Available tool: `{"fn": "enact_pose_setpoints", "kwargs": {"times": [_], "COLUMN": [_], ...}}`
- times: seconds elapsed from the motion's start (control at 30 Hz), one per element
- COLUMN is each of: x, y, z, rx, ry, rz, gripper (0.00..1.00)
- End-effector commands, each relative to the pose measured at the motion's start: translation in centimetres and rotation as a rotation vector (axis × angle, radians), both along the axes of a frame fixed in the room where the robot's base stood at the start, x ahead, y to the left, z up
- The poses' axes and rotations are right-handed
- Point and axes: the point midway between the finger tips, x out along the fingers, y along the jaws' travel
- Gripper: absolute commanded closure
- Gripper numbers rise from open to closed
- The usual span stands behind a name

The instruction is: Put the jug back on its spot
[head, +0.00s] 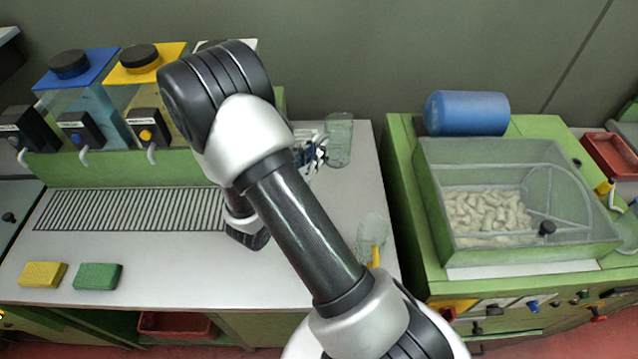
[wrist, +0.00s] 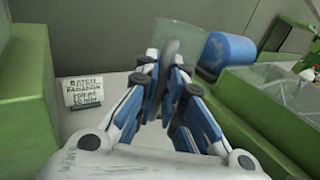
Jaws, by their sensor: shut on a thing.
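The jug (head: 341,138) is a clear, greenish vessel near the back right of the pale worktop in the head view. It looks roughly upright. My gripper (head: 312,152) is at its left side, partly hidden behind my arm. In the wrist view, my gripper (wrist: 181,75) is shut on the jug (wrist: 193,38), with the fingers closed together at its near side. The jug's base is hidden there, and I cannot tell whether it touches the worktop. No marked spot for it shows clearly.
A second clear vessel (head: 371,232) with a yellow piece stands near the worktop's right edge. Dispensers (head: 75,100) stand at the back left behind a grate (head: 130,209). A small sign (wrist: 84,91) stands left. A green machine with a blue cylinder (head: 467,113) is right, across a gap.

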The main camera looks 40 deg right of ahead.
Motion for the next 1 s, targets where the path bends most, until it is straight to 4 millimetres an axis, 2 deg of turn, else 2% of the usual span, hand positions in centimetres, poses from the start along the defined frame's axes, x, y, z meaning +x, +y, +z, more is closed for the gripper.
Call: {"fn": "enact_pose_setpoints", "kwargs": {"times": [0.03,0.2,0.47,0.7,1.0], "x": [0.0,0.0,0.0,0.0,0.0], "y": [0.0,0.0,0.0,0.0,0.0], "z": [-1.9,-5.3,-7.1,-10.6,-10.7], "rx": [0.000,-0.001,-0.001,0.000,0.000], "ry": [0.004,0.001,-0.001,0.000,-0.002], "rz": [0.000,0.001,0.001,0.001,0.001], "gripper": [1.00,1.00,1.00,1.00,1.00]}}
